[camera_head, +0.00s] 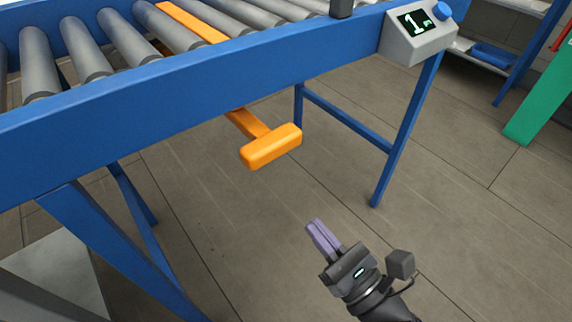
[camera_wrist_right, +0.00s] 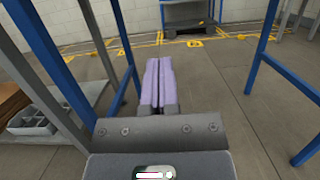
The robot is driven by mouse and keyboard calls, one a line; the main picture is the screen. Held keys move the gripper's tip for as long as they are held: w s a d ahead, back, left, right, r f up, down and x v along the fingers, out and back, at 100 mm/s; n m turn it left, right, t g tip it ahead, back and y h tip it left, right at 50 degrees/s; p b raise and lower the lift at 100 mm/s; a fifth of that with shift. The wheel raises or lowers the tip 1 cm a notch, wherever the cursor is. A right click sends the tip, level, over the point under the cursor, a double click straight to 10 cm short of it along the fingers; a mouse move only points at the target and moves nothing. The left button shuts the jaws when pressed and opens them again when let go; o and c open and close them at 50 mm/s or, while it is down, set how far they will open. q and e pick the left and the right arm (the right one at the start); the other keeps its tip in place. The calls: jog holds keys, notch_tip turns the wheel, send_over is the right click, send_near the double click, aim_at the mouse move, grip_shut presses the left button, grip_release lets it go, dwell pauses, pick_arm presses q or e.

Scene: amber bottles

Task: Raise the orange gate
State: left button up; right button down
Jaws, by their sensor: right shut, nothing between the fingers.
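The orange gate (camera_head: 190,21) shows as a flat orange bar lying between the rollers of the blue conveyor. An orange handle (camera_head: 271,147) with a wide crosspiece sticks out below the conveyor's front rail on an orange stem. My right gripper (camera_head: 318,232) is below and to the right of the handle, apart from it, with its purple fingers together and nothing between them. The same fingers (camera_wrist_right: 158,80) point forward between blue legs in the right wrist view, where no orange gate or handle shows. My left gripper is not in view.
The blue conveyor rail (camera_head: 200,95) crosses above, with a blue leg (camera_head: 408,130) at the right. A grey control box (camera_head: 418,32) with a blue knob and a display reading 1 sits at the rail's right end. Open floor (camera_head: 240,230) lies around my right gripper.

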aim_at(280, 143)
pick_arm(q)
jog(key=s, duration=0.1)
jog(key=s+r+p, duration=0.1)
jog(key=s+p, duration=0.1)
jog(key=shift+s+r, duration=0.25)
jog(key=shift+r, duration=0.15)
pick_arm(e)
jog(key=w+a+r, duration=0.5)
jog(key=w+r, duration=0.1)
jog(key=w, duration=0.1)
jog(key=shift+a+r, duration=0.15)
jog(key=shift+w, duration=0.1)
notch_tip(280, 143, up, 6)
jog(key=p, duration=0.5)
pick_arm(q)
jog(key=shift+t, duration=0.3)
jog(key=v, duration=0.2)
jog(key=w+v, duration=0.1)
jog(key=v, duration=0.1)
pick_arm(e)
jog(key=shift+f, duration=0.4)
